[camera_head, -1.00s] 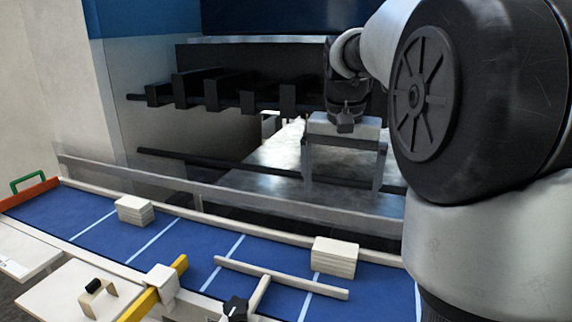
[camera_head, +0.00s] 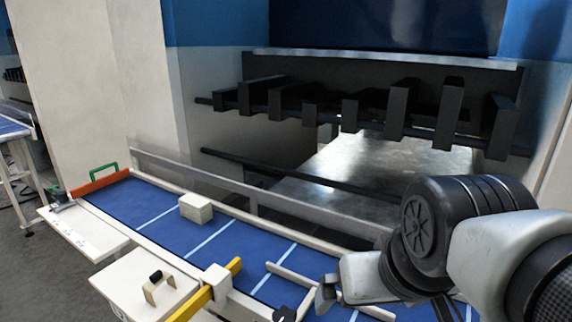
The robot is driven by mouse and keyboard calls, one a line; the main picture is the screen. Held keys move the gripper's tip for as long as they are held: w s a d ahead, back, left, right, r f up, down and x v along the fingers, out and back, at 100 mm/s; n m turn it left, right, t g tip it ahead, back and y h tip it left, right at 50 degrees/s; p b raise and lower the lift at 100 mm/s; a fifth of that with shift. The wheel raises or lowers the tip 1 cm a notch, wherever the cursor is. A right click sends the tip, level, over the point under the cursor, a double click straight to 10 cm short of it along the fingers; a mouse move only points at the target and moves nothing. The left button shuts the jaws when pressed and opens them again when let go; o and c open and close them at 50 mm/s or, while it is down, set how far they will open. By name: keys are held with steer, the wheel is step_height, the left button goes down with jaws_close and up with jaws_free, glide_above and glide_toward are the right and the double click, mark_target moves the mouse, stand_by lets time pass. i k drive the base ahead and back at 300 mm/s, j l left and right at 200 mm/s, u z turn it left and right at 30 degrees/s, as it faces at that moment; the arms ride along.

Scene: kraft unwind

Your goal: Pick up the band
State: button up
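I cannot make out a band for certain in this view. A pale, layered block (camera_head: 196,208) lies on the blue conveyor (camera_head: 150,208), towards its back edge. My gripper (camera_head: 328,292) is low over the right part of the conveyor, beside the pale T-shaped bar (camera_head: 286,272). Its light grey body points left, and its fingers are small and dark. I cannot tell whether they are open or hold anything. My gripper and arm hide much of the conveyor's right end, where a second block is not visible.
A yellow bar (camera_head: 234,267) with a white clamp (camera_head: 217,279) crosses the front rail. An orange end stop (camera_head: 98,183) with a green handle closes the left end. A rail (camera_head: 215,182) runs behind the conveyor, below a dark machine opening with several black arms (camera_head: 398,104).

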mark_target(158, 276)
steer(key=u, duration=1.35)
steer(key=k+z, duration=0.1)
steer(key=k, duration=0.5)
steer(key=z, duration=1.2)
steer(key=i+j, duration=0.15)
steer(key=j, duration=0.2)
steer(key=i+j, duration=0.1)
steer(key=j, duration=0.3)
steer(key=i+j, duration=0.15)
steer(key=j, duration=0.2)
steer(key=i+j, duration=0.1)
steer(key=j, duration=0.25)
steer(key=i+j, duration=0.15)
steer(key=j, duration=0.25)
steer(key=i+j, duration=0.15)
steer(key=j, duration=0.2)
steer(key=i+j, duration=0.1)
steer(key=j, duration=0.25)
